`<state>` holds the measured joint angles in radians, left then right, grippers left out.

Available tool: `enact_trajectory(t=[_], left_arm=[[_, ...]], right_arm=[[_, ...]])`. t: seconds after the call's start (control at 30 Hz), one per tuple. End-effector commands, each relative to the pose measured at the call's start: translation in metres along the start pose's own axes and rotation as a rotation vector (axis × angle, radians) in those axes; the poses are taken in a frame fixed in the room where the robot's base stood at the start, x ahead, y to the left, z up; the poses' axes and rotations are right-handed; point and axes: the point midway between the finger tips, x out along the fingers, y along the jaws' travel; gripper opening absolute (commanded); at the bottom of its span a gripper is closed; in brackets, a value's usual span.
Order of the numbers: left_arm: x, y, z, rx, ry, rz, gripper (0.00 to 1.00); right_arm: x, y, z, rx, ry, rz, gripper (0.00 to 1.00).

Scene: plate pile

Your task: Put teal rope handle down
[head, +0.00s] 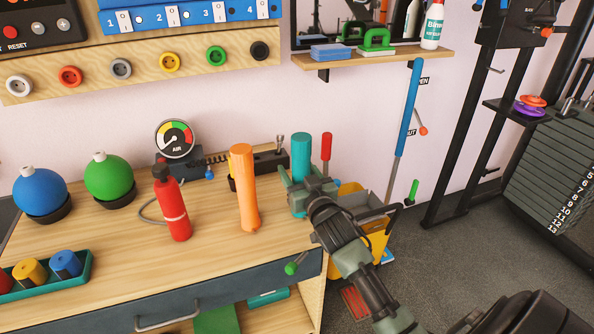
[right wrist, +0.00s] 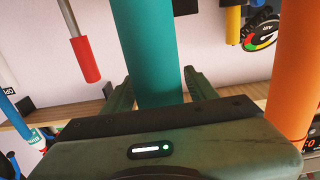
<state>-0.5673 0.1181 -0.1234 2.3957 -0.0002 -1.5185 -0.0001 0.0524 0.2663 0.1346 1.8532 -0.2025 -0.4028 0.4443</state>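The teal rope handle (head: 301,153) is an upright cylinder at the right end of the wooden bench. My right gripper (head: 307,190) reaches it from the lower right, with its fingers around the handle's lower part. In the right wrist view, the teal handle (right wrist: 149,45) stands between the two fingers of my right gripper (right wrist: 158,92), which press close on both sides. The handle's bottom is mostly hidden, so I cannot tell whether it touches the bench. My left gripper is not in view.
An orange handle (head: 243,190) stands on the bench (head: 120,245) just left of my right gripper. A red fire extinguisher (head: 172,208) and an air gauge (head: 175,139) are further left. A red-tipped lever (head: 326,147) is close behind the teal handle. Yellow bins stand beyond the bench's right edge.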

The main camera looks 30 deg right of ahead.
Motion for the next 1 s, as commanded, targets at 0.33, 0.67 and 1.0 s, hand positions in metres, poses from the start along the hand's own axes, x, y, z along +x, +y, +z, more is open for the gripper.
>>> enact_trajectory(t=[0.33, 0.67, 1.0], left_arm=[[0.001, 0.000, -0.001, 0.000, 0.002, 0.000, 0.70], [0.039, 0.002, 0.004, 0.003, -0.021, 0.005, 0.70], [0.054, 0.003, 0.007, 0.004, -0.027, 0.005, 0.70]], right_arm=[[-0.010, 0.000, -0.002, 0.000, -0.001, -0.001, 0.58], [-0.078, 0.000, -0.002, 0.001, -0.004, 0.001, 0.58], [-0.118, 0.001, -0.002, 0.000, -0.001, 0.002, 0.58]])
